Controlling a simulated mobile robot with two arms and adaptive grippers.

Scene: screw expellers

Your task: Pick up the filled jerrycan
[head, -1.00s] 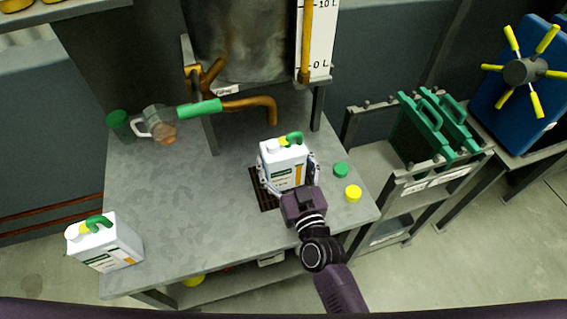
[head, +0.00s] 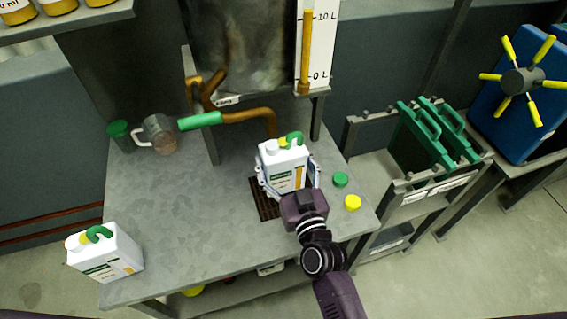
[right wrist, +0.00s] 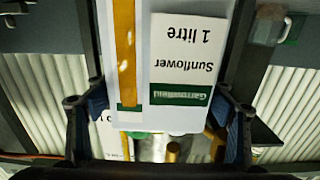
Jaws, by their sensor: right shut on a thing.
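A white jerrycan (head: 284,168) with a green handle and a yellow strip on its label is at the dark drain grate (head: 263,200) on the grey bench (head: 200,230). My right gripper (head: 288,187) is shut on it, with fingers on both sides. In the right wrist view the jerrycan (right wrist: 184,120) stands between the fingers, its label reading "Sunflower 1 litre" upside down. The jerrycan looks slightly raised above the grate. A second white jerrycan (head: 105,254) stands at the bench's front left corner. My left gripper is not in view.
A brass spout with a green lever (head: 200,121) hangs behind the jerrycan, below a metal tank (head: 240,50). Green (head: 340,179) and yellow (head: 353,202) caps lie to its right. A glass jug (head: 160,134) and green cup (head: 118,134) stand at back left.

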